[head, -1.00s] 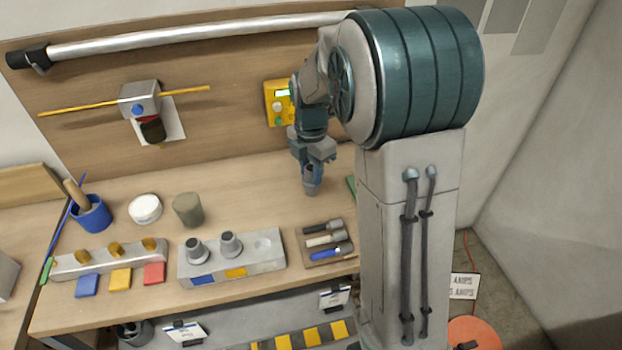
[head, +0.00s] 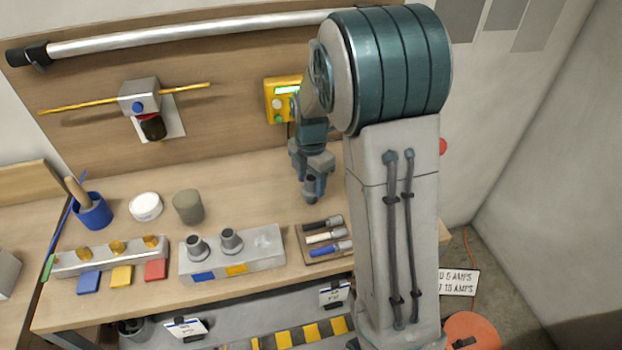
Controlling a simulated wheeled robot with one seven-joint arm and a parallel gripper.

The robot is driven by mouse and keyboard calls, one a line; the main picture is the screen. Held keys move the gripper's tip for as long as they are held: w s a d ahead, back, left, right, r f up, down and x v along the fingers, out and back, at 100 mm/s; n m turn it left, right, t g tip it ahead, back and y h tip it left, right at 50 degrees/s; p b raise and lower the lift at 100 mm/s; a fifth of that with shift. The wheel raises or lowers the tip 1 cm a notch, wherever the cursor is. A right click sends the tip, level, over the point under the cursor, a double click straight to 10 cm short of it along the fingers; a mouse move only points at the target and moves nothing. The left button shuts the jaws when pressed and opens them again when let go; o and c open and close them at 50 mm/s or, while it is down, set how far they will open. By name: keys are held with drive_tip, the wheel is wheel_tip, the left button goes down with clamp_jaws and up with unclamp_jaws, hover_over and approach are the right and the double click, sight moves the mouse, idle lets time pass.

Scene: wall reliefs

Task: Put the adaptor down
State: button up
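My gripper (head: 313,172) points down over the right part of the workbench, shut on a dark grey cylindrical adaptor (head: 311,188). The adaptor hangs roughly upright; I cannot tell whether its lower end touches the bench. Two similar grey adaptors (head: 196,247) and (head: 231,240) stand in a grey block (head: 208,263) to the left and nearer the front. The block has a blue and a yellow label, and its right-hand seat (head: 264,240) is empty.
A tray (head: 318,257) with several handled tools lies in front of my gripper. A yellow box (head: 281,102) is on the back panel behind it. A green-grey cylinder (head: 188,206) and white round item (head: 146,206) stand left. Bare bench (head: 250,195) lies between.

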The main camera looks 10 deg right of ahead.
wheel_tip(320, 180, up, 12)
drive_tip(key=s+m+t, duration=0.3)
drive_tip(key=s+m, duration=1.8)
drive_tip(key=m, duration=0.2)
drive_tip(key=shift+f, duration=0.35)
